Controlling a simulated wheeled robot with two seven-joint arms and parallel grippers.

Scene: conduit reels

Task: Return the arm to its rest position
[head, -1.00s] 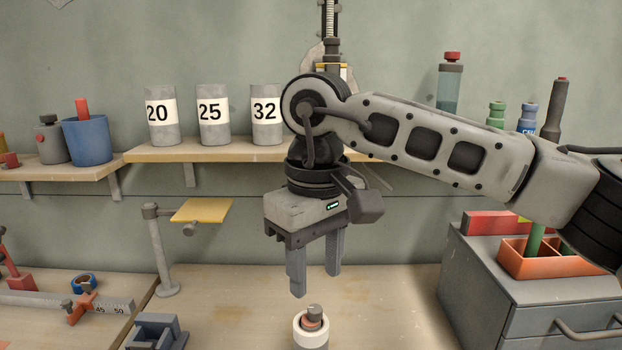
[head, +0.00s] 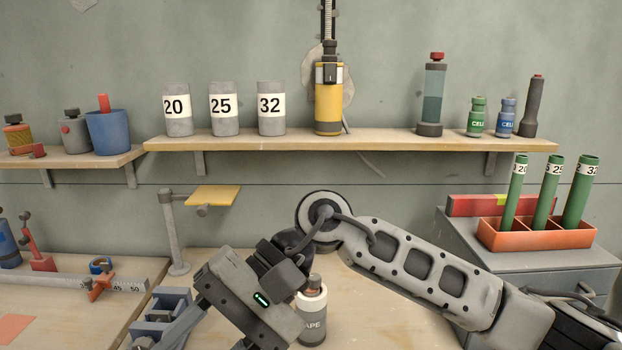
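My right arm comes in from the right, low over the bench. Its grey elbow and forearm (head: 420,270) lie in front of the bench and drawer unit. My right gripper (head: 205,336) is tilted down to the lower left at the bottom edge. Its fingers look apart with nothing seen between them, though the tips are partly cut off by the frame edge. It is close to a grey-blue block fixture (head: 172,300), which it partly overlaps; I cannot tell whether they touch. My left gripper is not in view.
A tape-labelled canister (head: 313,318) stands right behind my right wrist. A wall shelf (head: 390,145) holds numbered cups and bottles. An orange rack (head: 540,237) with green tubes sits on the drawer unit (head: 560,261). A yellow plate stand (head: 172,240) rises at left.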

